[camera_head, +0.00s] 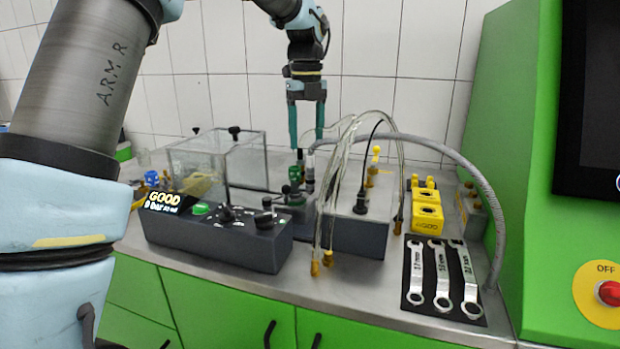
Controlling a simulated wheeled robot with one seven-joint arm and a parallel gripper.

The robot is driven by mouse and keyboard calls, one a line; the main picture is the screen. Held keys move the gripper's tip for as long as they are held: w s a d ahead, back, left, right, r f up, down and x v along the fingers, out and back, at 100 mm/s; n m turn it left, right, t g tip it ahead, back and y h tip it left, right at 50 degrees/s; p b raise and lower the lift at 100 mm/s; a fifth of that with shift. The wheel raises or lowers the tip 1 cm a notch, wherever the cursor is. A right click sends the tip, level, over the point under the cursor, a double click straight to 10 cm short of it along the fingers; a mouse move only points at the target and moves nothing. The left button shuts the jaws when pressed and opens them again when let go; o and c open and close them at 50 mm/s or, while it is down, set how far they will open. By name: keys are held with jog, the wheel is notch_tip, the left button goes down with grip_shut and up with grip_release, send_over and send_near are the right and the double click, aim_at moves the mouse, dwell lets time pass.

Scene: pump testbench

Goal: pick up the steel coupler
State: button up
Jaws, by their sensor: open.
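My gripper (306,143) hangs pointing down at the back of the bench, with two teal fingers apart and nothing seen between them. A small grey metallic cylinder (310,170), which looks like the steel coupler, stands upright just below the fingertips, slightly toward the right finger. It is at the end of the grey corrugated hose (430,146). A green fitting (295,173) sits just left of it. The cylinder's lower end is partly hidden among dark parts, and I cannot tell whether a finger touches it.
A dark control box (215,243) with a display reading GOOD stands in front, by a clear tank (215,160). Clear tubes (335,190) arch on the right. Yellow blocks (426,218) and several wrenches on a black mat (454,303) lie right. A green cabinet (530,150) bounds the right.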

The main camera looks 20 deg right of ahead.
aim_at(310, 166)
notch_tip(310, 166, down, 4)
jog(key=shift+f+p, duration=0.25)
jog(key=shift+p, duration=0.05)
jog(key=shift+s+d+f+p, duration=0.15)
jog(key=shift+f+p, duration=0.3)
jog(key=shift+f, duration=0.9)
jog(key=shift+s+d+f+p, duration=0.15)
jog(key=shift+f+p, duration=0.25)
jog(key=shift+f, duration=0.9)
jog(key=shift+w, duration=0.1)
jog(key=shift+c, duration=0.2)
grip_shut()
